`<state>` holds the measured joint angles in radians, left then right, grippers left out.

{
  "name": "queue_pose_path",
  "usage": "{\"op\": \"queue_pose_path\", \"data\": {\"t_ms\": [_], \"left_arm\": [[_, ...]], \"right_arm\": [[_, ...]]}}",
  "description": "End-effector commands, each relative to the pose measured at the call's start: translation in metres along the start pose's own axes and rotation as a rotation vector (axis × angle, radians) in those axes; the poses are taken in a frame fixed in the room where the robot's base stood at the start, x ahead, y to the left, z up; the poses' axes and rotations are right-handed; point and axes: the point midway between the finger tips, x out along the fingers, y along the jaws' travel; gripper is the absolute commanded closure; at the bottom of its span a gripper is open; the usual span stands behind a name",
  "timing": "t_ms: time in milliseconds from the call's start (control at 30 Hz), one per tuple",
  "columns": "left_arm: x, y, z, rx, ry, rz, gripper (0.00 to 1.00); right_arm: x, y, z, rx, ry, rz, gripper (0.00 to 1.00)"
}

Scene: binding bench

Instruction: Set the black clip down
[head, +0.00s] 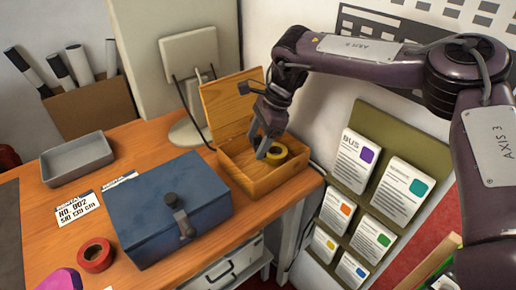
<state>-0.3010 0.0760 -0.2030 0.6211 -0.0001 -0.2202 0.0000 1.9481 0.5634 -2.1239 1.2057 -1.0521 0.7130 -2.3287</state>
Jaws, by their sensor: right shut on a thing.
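The clip cannot be made out apart from the dark fingers. I cannot tell whether it touches the box floor. My left gripper is not in view.
A blue box (150,215) with a dark latch stands left of the wooden box. A grey tray (76,159), red tape roll (95,256) and label cards (77,209) lie on the orange table (150,135). A card rack (366,190) stands at right.

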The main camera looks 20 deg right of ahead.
Motion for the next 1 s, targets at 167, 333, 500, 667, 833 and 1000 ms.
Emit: {"op": "queue_pose_path", "data": {"t_ms": [167,333,500,667,833,1000], "left_arm": [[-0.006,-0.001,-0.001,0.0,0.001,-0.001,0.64],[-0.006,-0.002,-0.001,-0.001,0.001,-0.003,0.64],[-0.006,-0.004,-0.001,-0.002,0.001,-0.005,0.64],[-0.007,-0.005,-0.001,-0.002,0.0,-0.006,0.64],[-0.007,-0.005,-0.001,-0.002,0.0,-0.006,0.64],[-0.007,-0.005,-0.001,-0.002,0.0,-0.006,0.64]], "right_arm": [[0.025,0.002,-0.011,0.003,0.001,0.006,0.56],[0.033,0.001,-0.014,0.001,0.0,0.001,0.56],[0.033,0.001,-0.014,0.001,0.0,0.002,0.56],[0.037,0.001,-0.016,0.001,0.001,0.002,0.56],[0.042,0.001,-0.018,0.001,0.001,0.002,0.56],[0.044,0.001,-0.018,0.001,0.0,0.002,0.32]]}}
